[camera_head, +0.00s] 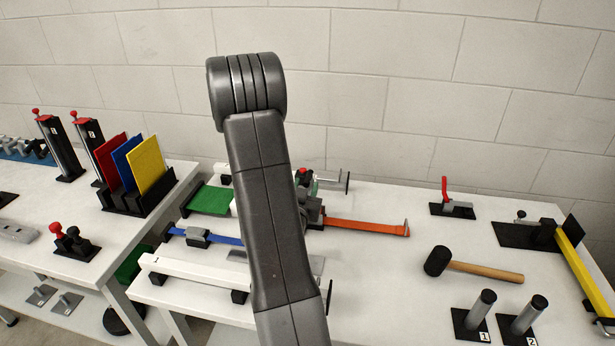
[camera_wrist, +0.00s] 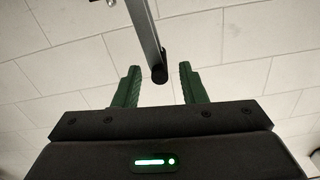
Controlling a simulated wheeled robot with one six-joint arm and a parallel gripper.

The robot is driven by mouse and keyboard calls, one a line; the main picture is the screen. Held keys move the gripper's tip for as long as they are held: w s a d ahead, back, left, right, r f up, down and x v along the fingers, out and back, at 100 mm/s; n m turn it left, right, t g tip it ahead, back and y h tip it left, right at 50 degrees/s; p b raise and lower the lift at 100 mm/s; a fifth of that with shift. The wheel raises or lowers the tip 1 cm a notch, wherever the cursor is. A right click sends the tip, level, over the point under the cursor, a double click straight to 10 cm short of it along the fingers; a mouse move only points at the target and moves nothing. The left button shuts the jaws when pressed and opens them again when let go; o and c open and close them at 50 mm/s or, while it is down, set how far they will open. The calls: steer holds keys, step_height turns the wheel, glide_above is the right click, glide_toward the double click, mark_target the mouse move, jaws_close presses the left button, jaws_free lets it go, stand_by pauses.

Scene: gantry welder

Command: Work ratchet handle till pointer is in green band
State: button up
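In the wrist view my gripper (camera_wrist: 158,69) is open, with its two green fingers apart. A grey metal bar (camera_wrist: 145,28) with a dark rounded end (camera_wrist: 159,75) comes down from the top and shows between the fingers. It looks like a lever handle; I cannot tell its depth or whether it touches a finger. In the head view my arm covers the middle of the table and hides most of my gripper. An orange strap (camera_head: 365,227) and a blue strap with a grey buckle (camera_head: 197,237) run out from behind the arm. I see no pointer or green band.
A white beam (camera_head: 190,272) lies at front left. Coloured plates (camera_head: 130,165) stand in a rack on the left table. A block wall (camera_head: 420,90) rises behind.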

mark_target(307, 178)
steer(key=shift+w+d+p, duration=0.2)
steer(key=shift+w, duration=0.65)
steer(key=shift+w+d+p, duration=0.15)
steer(key=shift+w, duration=0.7)
jaws_close()
